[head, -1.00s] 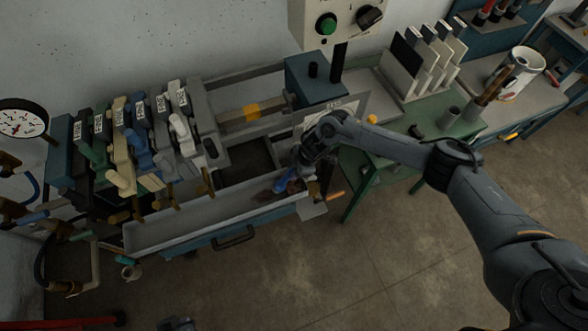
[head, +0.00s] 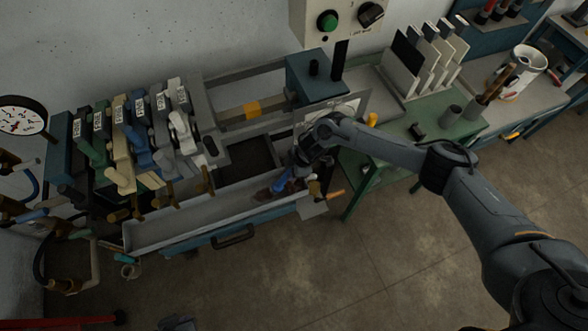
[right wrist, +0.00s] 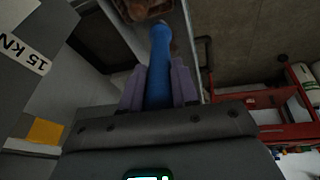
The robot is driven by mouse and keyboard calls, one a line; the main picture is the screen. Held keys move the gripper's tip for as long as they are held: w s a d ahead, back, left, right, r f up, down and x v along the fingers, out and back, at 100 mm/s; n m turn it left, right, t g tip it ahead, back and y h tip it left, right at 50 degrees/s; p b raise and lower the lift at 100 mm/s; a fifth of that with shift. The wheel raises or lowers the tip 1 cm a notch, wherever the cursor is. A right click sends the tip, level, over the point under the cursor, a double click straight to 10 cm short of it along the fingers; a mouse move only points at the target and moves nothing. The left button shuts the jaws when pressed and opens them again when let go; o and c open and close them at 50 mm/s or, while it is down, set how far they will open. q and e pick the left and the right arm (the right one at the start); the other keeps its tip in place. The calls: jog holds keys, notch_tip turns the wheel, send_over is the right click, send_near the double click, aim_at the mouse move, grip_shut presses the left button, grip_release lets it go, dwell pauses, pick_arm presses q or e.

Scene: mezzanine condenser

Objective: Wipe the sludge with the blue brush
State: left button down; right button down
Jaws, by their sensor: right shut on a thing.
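The blue brush (head: 282,180) is in my right gripper (head: 302,165), over the right end of the long grey trough (head: 190,218). In the right wrist view, the blue handle (right wrist: 159,70) stands between the purple-grey fingers (right wrist: 158,88), which are shut on it. Its far end reaches a reddish-brown patch (right wrist: 148,8), which looks like the sludge.
Several levers with labelled blocks (head: 140,135) crowd the trough's left side. A blue box (head: 318,75) and an upright panel stand behind its right end. A green table (head: 440,135) with holders is on the right.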

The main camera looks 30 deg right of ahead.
jog(key=shift+w+a+r, duration=0.1)
jog(key=shift+w+a, duration=0.1)
jog(key=shift+a, duration=1.2)
jog(key=shift+w+a, duration=0.6)
jog(key=shift+a, duration=3.4)
jog(key=shift+s+d+p, duration=0.2)
jog(key=shift+d+p, duration=0.3)
jog(key=shift+d, duration=0.85)
jog(key=shift+s+d+p, duration=0.2)
jog(key=shift+d+p, duration=0.3)
jog(key=shift+d, duration=0.85)
jog(key=shift+s+d+p, duration=0.2)
jog(key=shift+d+p, duration=0.3)
jog(key=shift+d, duration=0.85)
jog(key=shift+s+d+p, duration=0.15)
jog(key=shift+d+p, duration=0.05)
jog(key=shift+d, duration=0.8)
jog(key=shift+s+d+p, duration=0.15)
jog(key=shift+d+p, duration=0.05)
jog(key=shift+d, duration=0.75)
